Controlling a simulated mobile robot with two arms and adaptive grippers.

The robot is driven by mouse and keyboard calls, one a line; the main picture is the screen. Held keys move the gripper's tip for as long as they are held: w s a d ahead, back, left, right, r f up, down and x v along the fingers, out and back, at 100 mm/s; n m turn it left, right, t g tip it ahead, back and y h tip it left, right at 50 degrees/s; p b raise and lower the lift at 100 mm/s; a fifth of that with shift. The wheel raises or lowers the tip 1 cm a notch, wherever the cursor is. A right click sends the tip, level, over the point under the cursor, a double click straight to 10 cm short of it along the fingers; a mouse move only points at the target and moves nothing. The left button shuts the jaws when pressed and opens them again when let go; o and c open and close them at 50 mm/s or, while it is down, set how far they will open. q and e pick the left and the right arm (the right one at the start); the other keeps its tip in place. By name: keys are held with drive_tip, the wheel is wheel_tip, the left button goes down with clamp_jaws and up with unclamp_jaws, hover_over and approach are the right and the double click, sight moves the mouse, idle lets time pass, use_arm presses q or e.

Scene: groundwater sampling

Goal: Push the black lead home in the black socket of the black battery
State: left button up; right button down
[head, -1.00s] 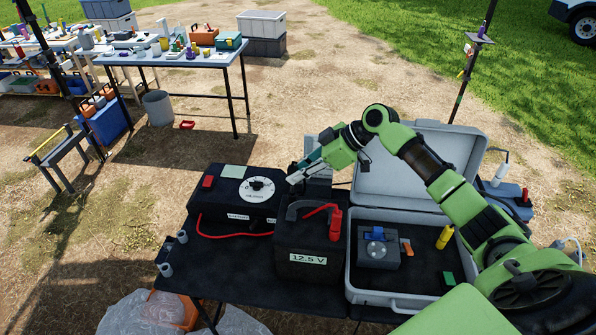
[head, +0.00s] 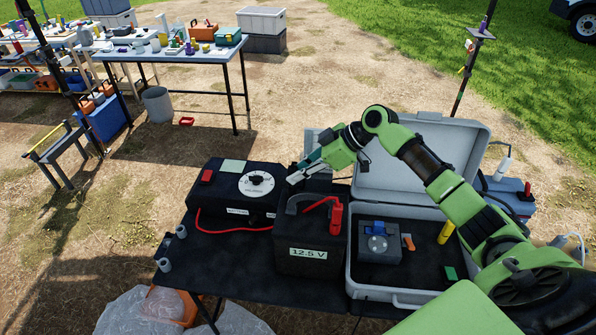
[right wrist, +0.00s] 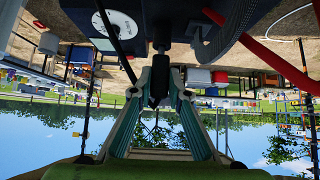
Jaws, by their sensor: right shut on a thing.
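The black battery (head: 306,256), labelled 12.5 V, stands on the black table. A red lead (head: 335,216) is at its right side. My right gripper (head: 296,174) is at the battery's far side, behind the carrying handle (head: 293,204). In the right wrist view my right gripper (right wrist: 159,78) is shut on the black lead's plug (right wrist: 158,86). The plug points at a dark socket-like part (right wrist: 162,36) on the battery. The two look in line, but I cannot tell how deep the plug sits. The head view hides the socket. My left gripper is out of view.
A black control box (head: 226,201) with a white dial stands left of the battery, with a red cable (head: 220,231) looping in front. An open grey case (head: 398,296) holding a small grey device (head: 378,247) lies to the right.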

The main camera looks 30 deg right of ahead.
drive_tip(key=shift+f, duration=0.5)
drive_tip(key=c, duration=1.8)
unclamp_jaws()
drive_tip(key=shift+c, duration=0.2)
drive_tip(key=shift+r, duration=0.1)
drive_tip(key=v, duration=1.2)
